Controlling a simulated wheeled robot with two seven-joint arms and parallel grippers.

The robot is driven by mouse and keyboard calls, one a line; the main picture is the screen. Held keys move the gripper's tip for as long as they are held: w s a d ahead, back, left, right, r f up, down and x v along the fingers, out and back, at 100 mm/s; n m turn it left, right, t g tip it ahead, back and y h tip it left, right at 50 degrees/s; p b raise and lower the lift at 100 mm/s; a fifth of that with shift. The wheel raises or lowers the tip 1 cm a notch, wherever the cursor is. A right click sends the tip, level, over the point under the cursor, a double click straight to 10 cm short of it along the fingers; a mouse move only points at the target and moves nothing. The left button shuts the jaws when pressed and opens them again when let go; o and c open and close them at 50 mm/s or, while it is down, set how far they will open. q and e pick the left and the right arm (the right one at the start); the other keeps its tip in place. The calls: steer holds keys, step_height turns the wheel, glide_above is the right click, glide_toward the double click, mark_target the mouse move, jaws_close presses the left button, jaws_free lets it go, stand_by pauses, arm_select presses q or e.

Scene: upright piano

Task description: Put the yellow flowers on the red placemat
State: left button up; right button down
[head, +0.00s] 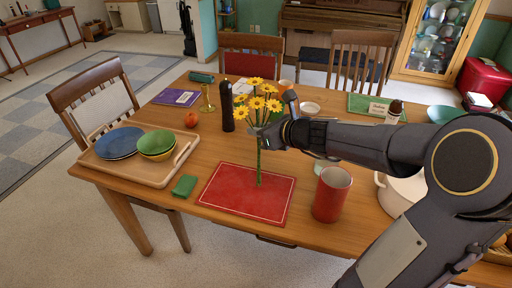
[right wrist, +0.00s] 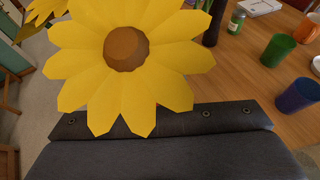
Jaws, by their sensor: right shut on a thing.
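The yellow flowers (head: 257,96) are a bunch of several blooms with dark centres on a long green stem. My right gripper (head: 270,133) is shut on the stem just below the blooms. The bunch is upright, and its stem hangs down over the red placemat (head: 228,197). I cannot tell whether the stem's lower end touches the mat. The mat lies flat at the near edge of the table, with a thin pale border. In the right wrist view a large yellow bloom (right wrist: 126,48) covers much of the picture and hides the fingertips. My left gripper is not in view.
A red cup (head: 331,196) stands right of the mat, with a white pot (head: 398,192) beyond it. A green cloth (head: 184,186) and a wooden tray (head: 170,176) with a blue plate and green bowl lie left. A dark bottle (head: 227,108) stands behind the flowers.

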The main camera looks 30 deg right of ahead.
steer(key=shift+w+d+f+b, duration=0.1)
steer(key=shift+w+f+b, duration=0.25)
steer(key=shift+f, duration=0.5)
steer(key=shift+w+f+b, duration=0.2)
steer(key=shift+f+b, duration=0.2)
steer(key=shift+f, duration=0.4)
steer(key=shift+w+d+f+b, duration=0.1)
steer(key=shift+w+f+b, duration=0.25)
steer(key=shift+f, duration=0.5)
steer(key=shift+f, duration=0.15)
steer(key=c, duration=1.3)
jaws_free()
steer(key=shift+c, duration=0.2)
